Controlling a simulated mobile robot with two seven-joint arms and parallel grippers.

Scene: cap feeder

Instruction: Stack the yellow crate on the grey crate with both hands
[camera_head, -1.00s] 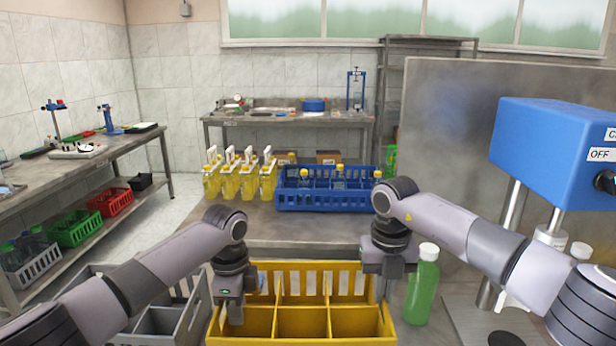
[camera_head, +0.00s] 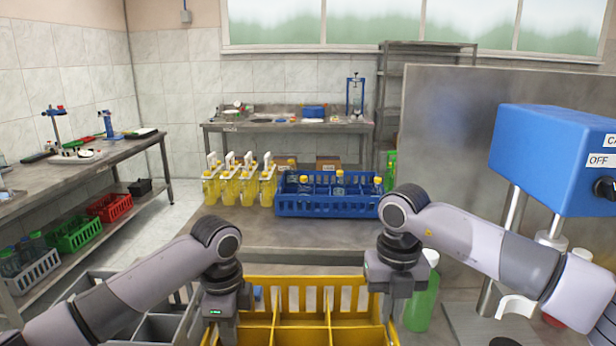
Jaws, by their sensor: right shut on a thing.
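The yellow crate (camera_head: 303,284) is at the bottom centre, upright with its dividers visible. Its near side is cut off by the picture's lower edge. My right gripper (camera_head: 388,308) is at the crate's right end and is shut on its wall. My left gripper (camera_head: 226,325) is at the crate's left end. Its jaws are too hidden to tell whether they grip. The grey crate (camera_head: 187,322) is at the lower left, beside the yellow crate. My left arm hides much of it.
A green bottle (camera_head: 421,302) stands close to the right of my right gripper. A blue crate (camera_head: 325,206) with bottles and several yellow containers (camera_head: 240,188) stand farther back on the table (camera_head: 290,235). A blue machine (camera_head: 550,155) is at the right.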

